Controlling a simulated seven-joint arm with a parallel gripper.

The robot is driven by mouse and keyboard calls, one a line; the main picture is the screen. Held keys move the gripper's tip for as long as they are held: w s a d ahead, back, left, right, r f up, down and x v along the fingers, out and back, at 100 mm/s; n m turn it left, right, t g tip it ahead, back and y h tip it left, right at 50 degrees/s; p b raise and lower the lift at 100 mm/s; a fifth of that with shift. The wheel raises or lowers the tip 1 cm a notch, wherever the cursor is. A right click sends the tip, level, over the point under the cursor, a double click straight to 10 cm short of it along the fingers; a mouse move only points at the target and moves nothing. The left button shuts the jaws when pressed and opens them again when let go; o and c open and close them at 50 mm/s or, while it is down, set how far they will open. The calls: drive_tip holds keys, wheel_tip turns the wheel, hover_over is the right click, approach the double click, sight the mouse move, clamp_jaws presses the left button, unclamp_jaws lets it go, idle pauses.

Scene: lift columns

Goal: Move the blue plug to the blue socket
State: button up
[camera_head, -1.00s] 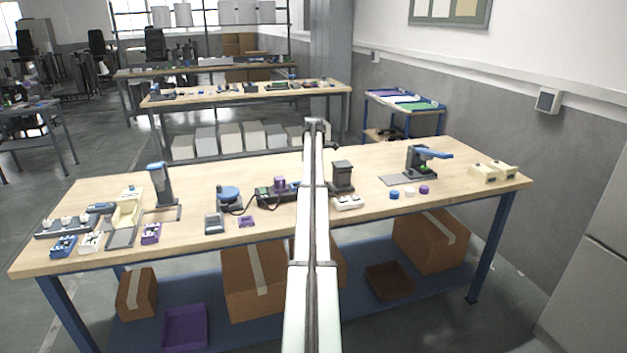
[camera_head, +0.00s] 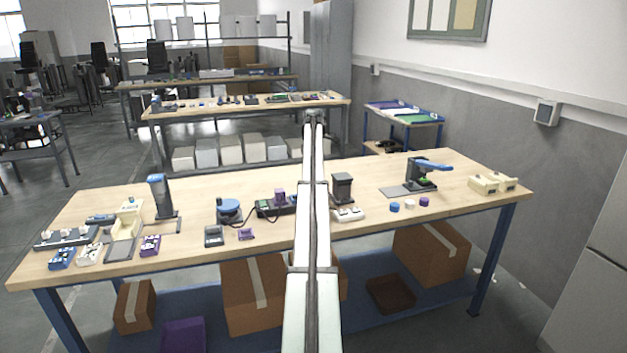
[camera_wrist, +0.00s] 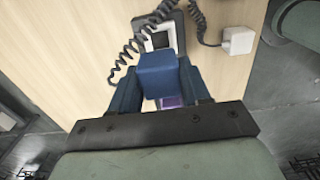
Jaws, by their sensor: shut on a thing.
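In the wrist view my gripper (camera_wrist: 160,88) is shut on the blue plug (camera_wrist: 158,75), a blue block between its dark blue fingers. The plug is over the wooden tabletop and hides part of what lies below it. In the head view my arm covers the middle of the table, and the gripper and held plug cannot be made out. A dark strip (camera_head: 270,210) with a purple plug (camera_head: 279,194) stands left of my arm. I cannot make out which socket is blue.
In the wrist view a grey device with a screen (camera_wrist: 162,38), coiled dark cords and a white block (camera_wrist: 237,40) lie beyond the fingers. A purple piece (camera_wrist: 172,102) shows between them.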

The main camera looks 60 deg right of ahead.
drive_tip(key=shift+r, duration=1.4)
drive_tip(key=shift+r, duration=2.1)
drive_tip(key=shift+w+a, duration=0.1)
drive_tip(key=shift+a, duration=0.05)
drive_tip(key=shift+w+a, duration=2.4)
drive_tip(key=shift+a, duration=0.05)
drive_tip(key=shift+d+f, duration=0.1)
drive_tip(key=shift+f, duration=6.3)
drive_tip(key=shift+f, duration=0.7)
